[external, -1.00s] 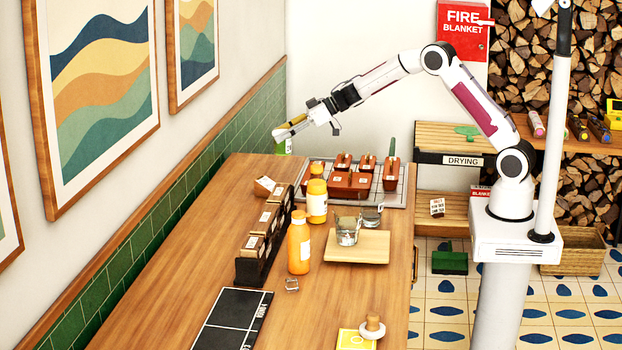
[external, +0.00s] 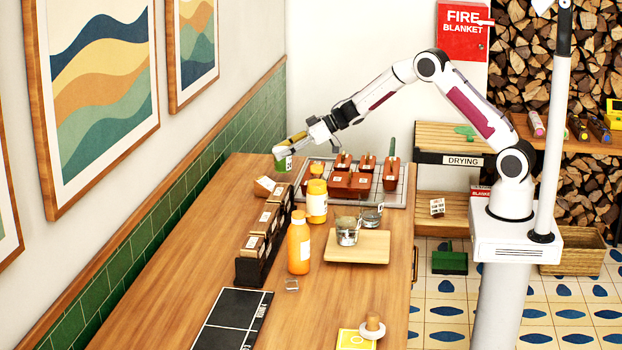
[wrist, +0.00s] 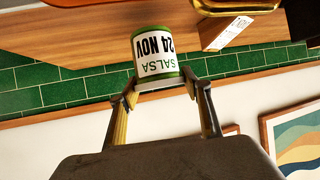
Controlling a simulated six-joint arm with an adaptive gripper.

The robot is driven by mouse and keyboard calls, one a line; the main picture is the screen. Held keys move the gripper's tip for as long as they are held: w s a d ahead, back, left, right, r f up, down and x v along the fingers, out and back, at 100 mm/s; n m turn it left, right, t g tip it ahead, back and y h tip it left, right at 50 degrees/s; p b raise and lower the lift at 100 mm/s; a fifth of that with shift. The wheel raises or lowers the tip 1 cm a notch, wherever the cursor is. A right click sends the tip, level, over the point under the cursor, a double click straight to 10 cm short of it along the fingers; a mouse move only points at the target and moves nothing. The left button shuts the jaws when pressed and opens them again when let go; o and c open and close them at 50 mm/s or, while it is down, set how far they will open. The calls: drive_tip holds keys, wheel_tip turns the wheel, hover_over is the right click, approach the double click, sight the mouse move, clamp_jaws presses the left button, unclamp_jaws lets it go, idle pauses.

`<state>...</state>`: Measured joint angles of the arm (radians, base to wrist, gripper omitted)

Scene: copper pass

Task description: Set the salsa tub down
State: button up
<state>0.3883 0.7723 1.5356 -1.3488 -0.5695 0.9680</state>
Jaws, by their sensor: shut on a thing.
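The salsa tub (wrist: 155,55) is a small green tub with a white label reading "SALSA 24 NOV". In the wrist view it appears upside down between my fingertips. In the external view the tub (external: 283,164) is at the far left end of the counter, near the green tiled wall. My gripper (external: 282,153) is shut on it from above; the wrist view also shows my gripper (wrist: 162,88) with a finger on each side of the tub. I cannot tell whether its base touches the wooden counter (external: 190,245).
A grey tray (external: 404,199) with several brown containers lies to the right of the tub. A dark rack (external: 250,268) of labelled boxes, orange bottles (external: 299,243) and a wooden board (external: 343,258) stand nearer. The counter's left side is clear.

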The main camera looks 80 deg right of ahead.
drive_tip(key=shift+f, duration=1.5)
drive_tip(key=shift+f, duration=0.1)
drive_tip(key=o, duration=1.3)
drive_tip(key=shift+s, duration=0.1)
drive_tip(key=shift+s+d+r, duration=0.15)
drive_tip(key=shift+s+r, duration=0.3)
drive_tip(key=shift+v, duration=5.3)
